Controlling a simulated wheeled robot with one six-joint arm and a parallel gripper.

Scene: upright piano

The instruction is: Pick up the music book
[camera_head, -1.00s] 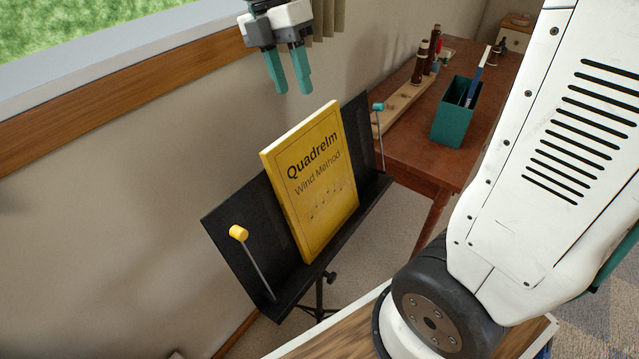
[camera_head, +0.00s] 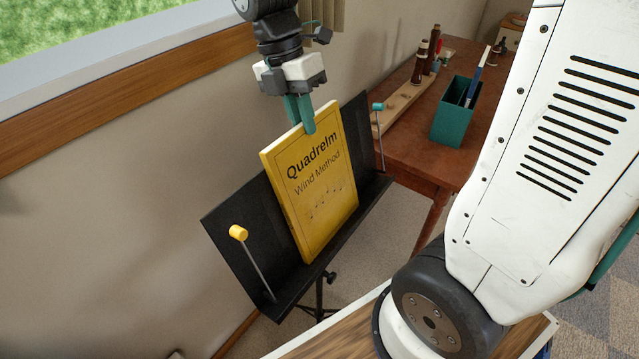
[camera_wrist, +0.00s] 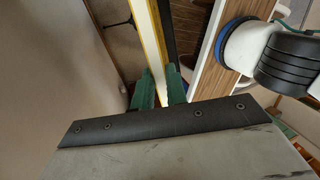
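The yellow music book (camera_head: 322,188), titled "Quadrelm Wind Method", leans upright on the black music stand (camera_head: 232,218), its lower edge on the ledge. My gripper (camera_head: 301,118) is at the book's top edge, pointing down. One green finger overlaps the front cover near the top; the other is at the back side, its tip hidden by the book. In the wrist view, the green fingers of my gripper (camera_wrist: 160,88) stand on either side of the book's edge (camera_wrist: 148,40). I cannot tell whether they press on it.
A yellow-tipped rod (camera_head: 238,233) and a teal-tipped rod (camera_head: 378,107) stand at the stand's two sides. A wooden table (camera_head: 420,150) behind holds a green box (camera_head: 452,125) and brown woodwind pieces. The wall and window sill (camera_head: 120,105) are close at left.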

